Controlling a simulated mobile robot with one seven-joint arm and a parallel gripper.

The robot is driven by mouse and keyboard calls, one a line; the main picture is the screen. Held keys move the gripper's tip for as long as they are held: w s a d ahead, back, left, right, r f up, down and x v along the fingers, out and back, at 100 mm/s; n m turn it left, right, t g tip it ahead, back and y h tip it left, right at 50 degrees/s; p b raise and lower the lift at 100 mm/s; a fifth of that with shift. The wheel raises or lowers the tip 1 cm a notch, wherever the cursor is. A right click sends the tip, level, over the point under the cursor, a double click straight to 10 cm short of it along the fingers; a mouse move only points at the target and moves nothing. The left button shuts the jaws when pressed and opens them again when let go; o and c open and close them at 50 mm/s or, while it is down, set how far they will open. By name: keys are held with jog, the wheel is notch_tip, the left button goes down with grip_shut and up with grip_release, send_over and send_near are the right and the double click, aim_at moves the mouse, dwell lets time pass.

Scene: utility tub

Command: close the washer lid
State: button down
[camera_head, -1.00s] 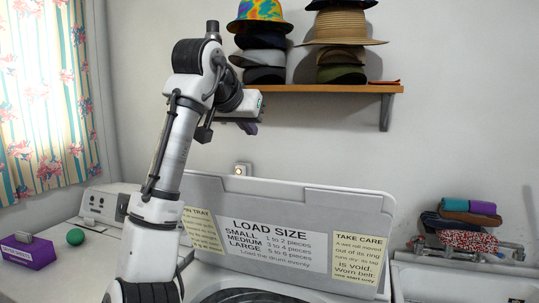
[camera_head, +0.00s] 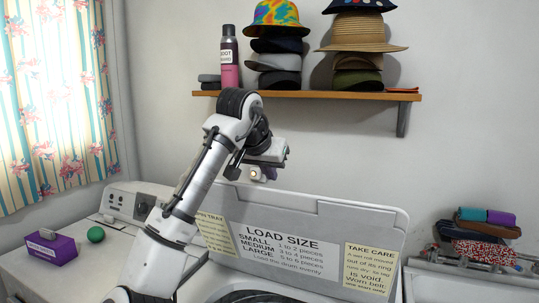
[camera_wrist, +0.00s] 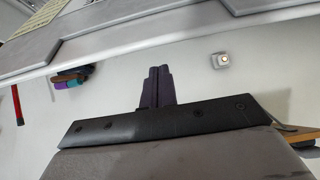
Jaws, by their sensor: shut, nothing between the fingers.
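The washer lid (camera_head: 310,215) stands open, tilted back toward the wall, its inner face with the printed labels turned to me. In the wrist view the lid (camera_wrist: 170,38) fills the top of the picture, seen turned over. My gripper (camera_head: 266,174) is just above the lid's top edge, left of its middle. Its dark fingers (camera_wrist: 158,84) are shut with nothing between them. A gap shows between fingertips and lid edge in the wrist view; I see no contact. The washer's drum opening (camera_head: 262,296) shows below the lid, partly cut off.
A shelf (camera_head: 320,96) with stacked hats and a spray can (camera_head: 229,60) is above and behind my gripper. A purple box (camera_head: 50,249) and green ball (camera_head: 96,234) lie at left. Folded cloths (camera_head: 486,224) are at right. A wall knob (camera_wrist: 220,60) is behind the lid.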

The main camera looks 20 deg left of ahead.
jog(key=shift+s+f, duration=0.1)
jog(key=shift+s, duration=0.45)
jog(key=shift+s+f, duration=0.25)
jog(key=shift+s, duration=0.15)
jog(key=shift+f, duration=0.1)
